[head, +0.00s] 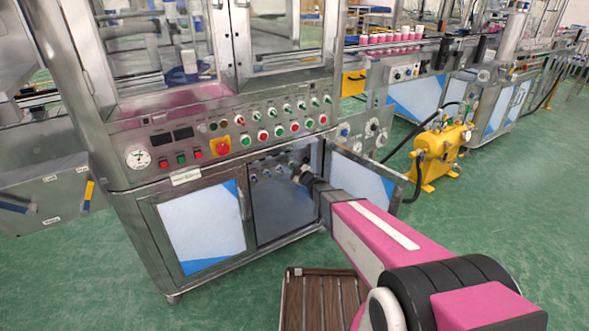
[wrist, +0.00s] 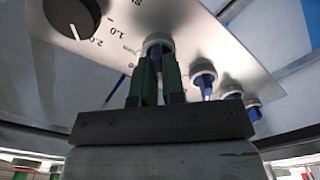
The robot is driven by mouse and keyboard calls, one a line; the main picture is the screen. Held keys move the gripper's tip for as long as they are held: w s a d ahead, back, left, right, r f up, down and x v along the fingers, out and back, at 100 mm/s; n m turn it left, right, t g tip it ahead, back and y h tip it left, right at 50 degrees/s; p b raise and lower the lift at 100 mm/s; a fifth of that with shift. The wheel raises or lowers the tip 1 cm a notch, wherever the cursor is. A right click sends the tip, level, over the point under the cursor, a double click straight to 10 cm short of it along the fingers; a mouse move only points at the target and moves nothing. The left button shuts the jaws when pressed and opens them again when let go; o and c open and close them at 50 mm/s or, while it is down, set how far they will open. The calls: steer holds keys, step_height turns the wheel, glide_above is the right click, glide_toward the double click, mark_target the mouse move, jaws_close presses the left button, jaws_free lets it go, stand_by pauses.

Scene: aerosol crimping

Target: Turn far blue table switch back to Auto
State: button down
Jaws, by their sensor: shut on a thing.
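My gripper (wrist: 157,75) has dark green fingers. They are closed on a switch (wrist: 158,41) with a pale collar on a metal panel (wrist: 185,20). The fingers hide most of this switch, so its position and lettering cannot be read. To its right in the wrist view, a row of blue switches with pale collars (wrist: 204,82) runs along the panel. In the head view my gripper (head: 301,174) reaches into the open cabinet under the machine, at the small inner panel (head: 268,168). The gripped switch is hidden there.
A black dial (wrist: 71,14) marked 1.0 and 2.0 sits left of my fingers. The open cabinet door (head: 362,182) stands close to the right of my arm. A button panel (head: 262,120) is above the opening. A yellow pump (head: 438,152) stands on the floor at right.

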stand_by(0.3)
steer(key=c, duration=1.2)
jaws_free()
steer(key=v, duration=1.1)
steer(key=shift+w, duration=0.1)
